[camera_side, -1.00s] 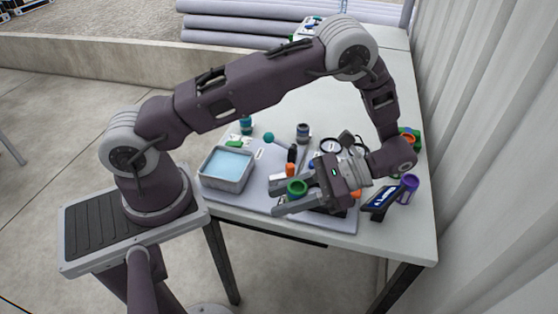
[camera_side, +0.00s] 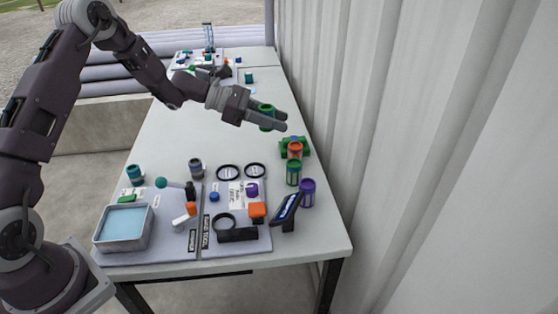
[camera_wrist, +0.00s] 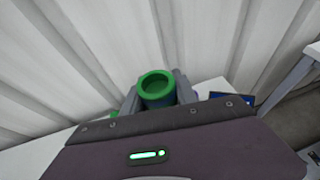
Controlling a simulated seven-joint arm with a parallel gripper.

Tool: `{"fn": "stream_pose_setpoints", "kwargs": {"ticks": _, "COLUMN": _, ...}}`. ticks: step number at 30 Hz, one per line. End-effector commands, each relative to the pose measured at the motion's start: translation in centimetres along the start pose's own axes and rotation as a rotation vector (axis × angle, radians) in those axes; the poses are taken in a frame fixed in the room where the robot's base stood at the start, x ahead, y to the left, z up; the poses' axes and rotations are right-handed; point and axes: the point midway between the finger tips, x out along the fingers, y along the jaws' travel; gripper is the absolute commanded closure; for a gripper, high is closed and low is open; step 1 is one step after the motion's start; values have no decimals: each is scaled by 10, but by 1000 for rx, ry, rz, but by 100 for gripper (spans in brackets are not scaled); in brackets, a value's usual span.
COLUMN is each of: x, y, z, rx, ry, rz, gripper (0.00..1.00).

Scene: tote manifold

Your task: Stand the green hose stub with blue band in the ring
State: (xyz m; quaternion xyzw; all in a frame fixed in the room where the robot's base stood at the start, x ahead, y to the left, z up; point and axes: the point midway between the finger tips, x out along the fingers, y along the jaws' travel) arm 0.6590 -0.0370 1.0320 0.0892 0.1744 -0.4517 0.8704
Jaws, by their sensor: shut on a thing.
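My gripper (camera_side: 279,120) is shut on the green hose stub with blue band (camera_side: 266,109), above the far right part of the table. In the wrist view the stub's green open rim (camera_wrist: 157,83) faces the camera and the blue band (camera_wrist: 158,101) shows below it, between the fingers. All are well away from my gripper, toward the front. I cannot tell which ring the task names.
A green fixture with an orange stub (camera_side: 295,150), a green stub (camera_side: 293,173), a purple stub (camera_side: 307,192) and a tilted blue-screened device (camera_side: 286,209) stand along the right. A water tray (camera_side: 124,228) is front left. The corrugated wall (camera_side: 400,150) borders the table's right side.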

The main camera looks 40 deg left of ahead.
Motion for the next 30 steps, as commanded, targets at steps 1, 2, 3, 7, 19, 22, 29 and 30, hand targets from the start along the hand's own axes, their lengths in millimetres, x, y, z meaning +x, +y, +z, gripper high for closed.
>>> {"fn": "stream_pose_setpoints", "kwargs": {"ticks": 1, "x": -7, "y": 13, "z": 1, "rx": -21, "ry": -1, "rz": 53, "gripper": 100}}
{"fn": "stream_pose_setpoints", "kwargs": {"ticks": 2, "x": -11, "y": 20, "z": 1, "rx": -34, "ry": -1, "rz": 84, "gripper": 100}}
{"fn": "stream_pose_setpoints", "kwargs": {"ticks": 3, "x": -16, "y": 29, "z": 1, "rx": -50, "ry": -1, "rz": 122, "gripper": 100}}
{"fn": "stream_pose_setpoints", "kwargs": {"ticks": 7, "x": -33, "y": 53, "z": -1, "rx": -92, "ry": -1, "rz": 225, "gripper": 100}}
{"fn": "stream_pose_setpoints", "kwargs": {"ticks": 19, "x": -26, "y": 73, "z": -54, "rx": -132, "ry": 0, "rz": 312, "gripper": 100}}
{"fn": "stream_pose_setpoints", "kwargs": {"ticks": 22, "x": -16, "y": 73, "z": -78, "rx": -132, "ry": 0, "rz": 311, "gripper": 100}}
{"fn": "stream_pose_setpoints", "kwargs": {"ticks": 29, "x": 3, "y": 73, "z": -122, "rx": -129, "ry": -2, "rz": 311, "gripper": 100}}
{"fn": "stream_pose_setpoints", "kwargs": {"ticks": 30, "x": 4, "y": 73, "z": -126, "rx": -128, "ry": -2, "rz": 311, "gripper": 100}}
